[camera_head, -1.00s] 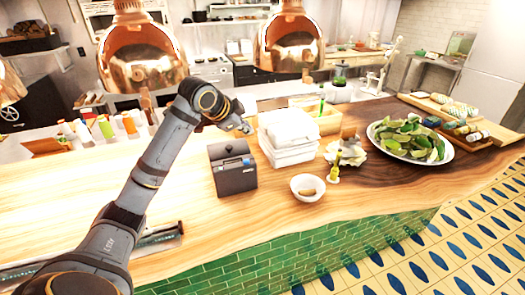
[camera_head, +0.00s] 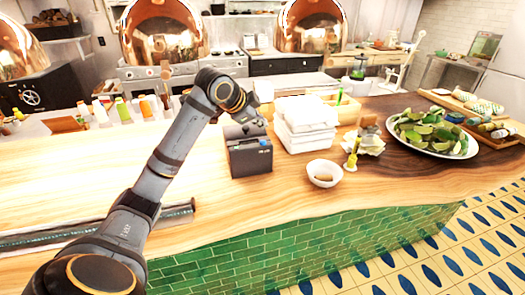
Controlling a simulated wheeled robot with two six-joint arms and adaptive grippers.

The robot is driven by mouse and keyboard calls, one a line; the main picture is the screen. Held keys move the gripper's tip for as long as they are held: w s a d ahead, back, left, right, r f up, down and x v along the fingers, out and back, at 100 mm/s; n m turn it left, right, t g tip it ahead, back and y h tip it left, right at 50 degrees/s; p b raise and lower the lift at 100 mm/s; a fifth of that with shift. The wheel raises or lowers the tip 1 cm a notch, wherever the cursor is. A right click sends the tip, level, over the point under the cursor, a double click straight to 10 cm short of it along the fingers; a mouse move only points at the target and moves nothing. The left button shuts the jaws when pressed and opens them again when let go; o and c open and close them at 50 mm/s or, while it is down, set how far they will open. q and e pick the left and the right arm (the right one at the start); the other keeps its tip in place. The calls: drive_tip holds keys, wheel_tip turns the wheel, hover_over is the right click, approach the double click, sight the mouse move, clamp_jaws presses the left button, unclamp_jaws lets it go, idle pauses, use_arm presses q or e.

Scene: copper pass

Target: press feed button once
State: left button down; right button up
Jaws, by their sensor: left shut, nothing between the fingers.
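A dark box-shaped printer (camera_head: 250,158) stands on the wooden counter, left of a stack of white containers. A small blue mark shows near the upper right of its front; I cannot make out which part is the feed button. My left gripper (camera_head: 250,113) is shut and empty. It is at the back of the printer's top, and its fingertips overlap the top in the picture. I cannot tell whether they touch it. My right gripper is not in view.
White containers (camera_head: 305,125) stand close right of the printer. A small white bowl (camera_head: 324,174) sits in front of them. A platter of green leaves (camera_head: 434,134) is farther right. Copper lamps (camera_head: 163,35) hang above. The counter in front of the printer is clear.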

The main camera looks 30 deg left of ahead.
sight(261, 143)
use_arm(q)
wheel_tip(261, 143, down, 3)
drive_tip(key=shift+w+b, duration=0.15)
drive_tip(key=shift+b, duration=0.35)
drive_tip(key=shift+f, duration=0.25)
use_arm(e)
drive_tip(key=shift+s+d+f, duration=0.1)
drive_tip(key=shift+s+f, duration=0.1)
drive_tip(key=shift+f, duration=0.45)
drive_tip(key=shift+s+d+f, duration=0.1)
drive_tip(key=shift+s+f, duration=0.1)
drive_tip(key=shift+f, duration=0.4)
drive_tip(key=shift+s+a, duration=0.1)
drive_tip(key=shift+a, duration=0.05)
use_arm(q)
drive_tip(key=shift+f, duration=0.15)
drive_tip(key=shift+f, duration=0.25)
drive_tip(key=shift+f+b, duration=0.35)
drive_tip(key=shift+f, duration=0.15)
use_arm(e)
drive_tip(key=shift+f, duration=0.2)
use_arm(q)
drive_tip(key=shift+r, duration=0.1)
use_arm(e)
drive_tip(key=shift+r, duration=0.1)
use_arm(q)
drive_tip(key=shift+r+p, duration=0.85)
drive_tip(key=shift+p, duration=0.3)
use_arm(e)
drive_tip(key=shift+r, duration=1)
